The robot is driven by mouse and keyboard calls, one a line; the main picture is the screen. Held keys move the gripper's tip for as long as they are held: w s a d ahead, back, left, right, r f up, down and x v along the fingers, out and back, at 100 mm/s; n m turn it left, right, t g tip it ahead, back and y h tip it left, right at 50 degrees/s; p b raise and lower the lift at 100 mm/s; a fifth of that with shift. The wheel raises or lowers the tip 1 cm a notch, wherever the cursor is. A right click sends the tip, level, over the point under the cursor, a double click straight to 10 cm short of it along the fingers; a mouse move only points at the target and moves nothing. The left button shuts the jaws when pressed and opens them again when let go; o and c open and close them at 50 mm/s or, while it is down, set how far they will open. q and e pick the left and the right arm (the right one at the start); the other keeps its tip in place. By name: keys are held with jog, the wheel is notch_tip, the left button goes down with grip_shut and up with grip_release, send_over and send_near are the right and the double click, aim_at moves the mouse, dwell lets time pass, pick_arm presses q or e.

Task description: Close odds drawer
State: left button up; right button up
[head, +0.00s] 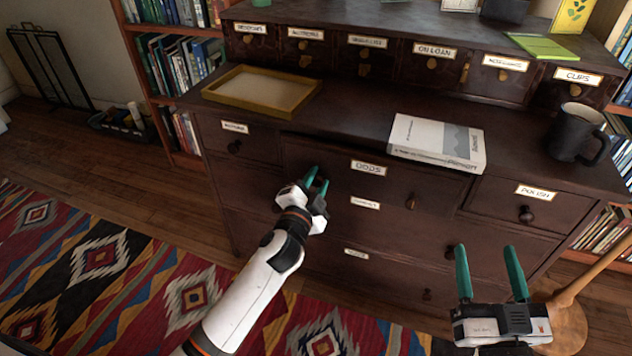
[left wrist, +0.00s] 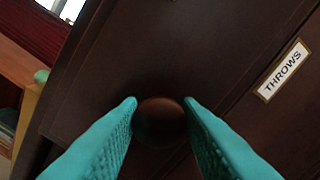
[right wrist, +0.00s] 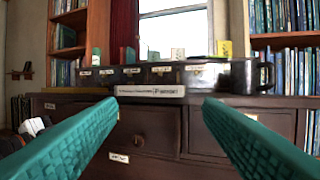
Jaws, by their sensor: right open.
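The odds drawer (head: 325,158) is a wide dark wood front with an "ODDS" label (head: 368,167). It stands slightly out from the dresser, with a dark gap along its top edge. Its right knob (head: 410,202) is free and also shows in the right wrist view (right wrist: 139,140). My left gripper (head: 317,181) is at the drawer's left part. In the left wrist view a round knob (left wrist: 160,122) sits between its fingertips, which appear to touch it on both sides. My right gripper (head: 488,262) is open and empty, in front of the dresser's right side.
A grey-white book (head: 437,140) lies on the dresser top above the drawer. A yellow tray (head: 260,92) is at its left and a black mug (head: 575,132) at its right. The polish drawer (head: 500,200) is beside the odds drawer. A wooden stand (head: 568,315) is near my right gripper.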

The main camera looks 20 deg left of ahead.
aim_at(322, 171)
pick_arm(q)
grip_shut()
jog(key=w, duration=0.4)
jog(key=shift+d, duration=0.1)
jog(key=shift+w, duration=0.2)
jog(key=shift+r, duration=0.1)
pick_arm(e)
jog(key=shift+s+a+r+t, duration=0.1)
jog(key=shift+s+r+t, duration=0.15)
jog(key=shift+r+t, duration=0.25)
pick_arm(q)
jog(key=shift+o, duration=2.3)
grip_release()
pick_arm(e)
jog(key=shift+w+r, duration=0.1)
jog(key=shift+r, duration=0.05)
pick_arm(q)
jog(key=shift+s+d+f, duration=0.1)
jog(key=shift+f, duration=0.1)
jog(key=s+p, duration=0.2)
jog(key=s, duration=1)
jog(key=shift+a+r, duration=0.25)
jog(key=shift+a, duration=0.15)
pick_arm(e)
notch_tip(322, 171, down, 9)
jog(key=d+g+h, duration=0.1)
jog(key=g+h, duration=0.1)
jog(key=g, duration=0.5)
jog(key=shift+s+d, duration=0.4)
jog(key=shift+s, duration=0.05)
